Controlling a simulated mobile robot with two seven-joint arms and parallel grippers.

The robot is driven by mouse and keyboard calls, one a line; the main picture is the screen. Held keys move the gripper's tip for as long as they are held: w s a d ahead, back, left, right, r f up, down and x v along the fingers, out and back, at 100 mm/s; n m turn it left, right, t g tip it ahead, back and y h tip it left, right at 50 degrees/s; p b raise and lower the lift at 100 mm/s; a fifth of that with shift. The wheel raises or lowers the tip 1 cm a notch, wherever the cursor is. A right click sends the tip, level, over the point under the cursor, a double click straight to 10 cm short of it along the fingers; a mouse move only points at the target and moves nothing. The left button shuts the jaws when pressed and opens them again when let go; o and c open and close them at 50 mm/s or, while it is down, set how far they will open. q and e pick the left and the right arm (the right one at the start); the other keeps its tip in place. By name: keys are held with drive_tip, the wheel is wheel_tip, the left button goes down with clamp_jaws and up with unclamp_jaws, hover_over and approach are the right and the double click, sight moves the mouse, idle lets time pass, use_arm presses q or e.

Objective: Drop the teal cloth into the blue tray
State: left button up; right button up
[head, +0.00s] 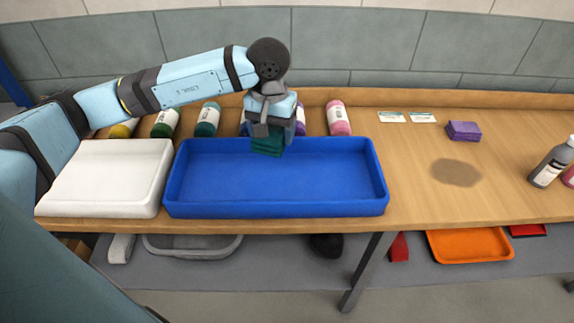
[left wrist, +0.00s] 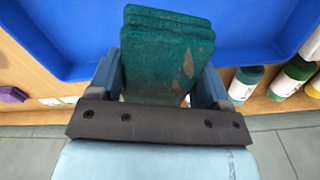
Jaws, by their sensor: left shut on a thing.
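The teal cloth (head: 266,145) is a dark teal, folded stack of layers with a few brownish patches. My left gripper (head: 269,133) is shut on it, with one finger on each side in the left wrist view, where the cloth (left wrist: 165,55) fills the middle. The blue tray (head: 225,207) is a long, shallow, empty tray on the wooden bench. The cloth is at the tray's back edge in the head view; how high it is above the tray is hard to tell. The tray (left wrist: 262,20) also shows behind the cloth in the left wrist view. My right gripper is not in view.
A white lidded box or tray (head: 105,175) stands left of the blue tray. Several bottles, including a pink one (head: 339,118), line the bench's back. A purple folded cloth (head: 463,130) and a grey bottle (head: 551,163) are at right. An orange tray (head: 470,246) is on the shelf below.

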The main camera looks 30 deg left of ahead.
use_arm(q)
drive_tip(key=shift+s+a+r, duration=0.3)
drive_tip(key=shift+s+r, duration=0.1)
drive_tip(key=shift+r, duration=0.3)
drive_tip(key=shift+s, duration=0.1)
drive_tip(key=shift+a+f, duration=0.1)
drive_tip(key=shift+f, duration=0.55)
wheel_tip(320, 180, down, 4)
drive_tip(key=shift+r+b, duration=0.1)
drive_tip(key=shift+b, duration=0.55)
drive_tip(key=shift+f, duration=0.45)
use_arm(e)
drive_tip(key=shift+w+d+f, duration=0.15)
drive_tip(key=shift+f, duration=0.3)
use_arm(q)
drive_tip(key=o, duration=0.8)
drive_tip(key=shift+o, duration=0.4)
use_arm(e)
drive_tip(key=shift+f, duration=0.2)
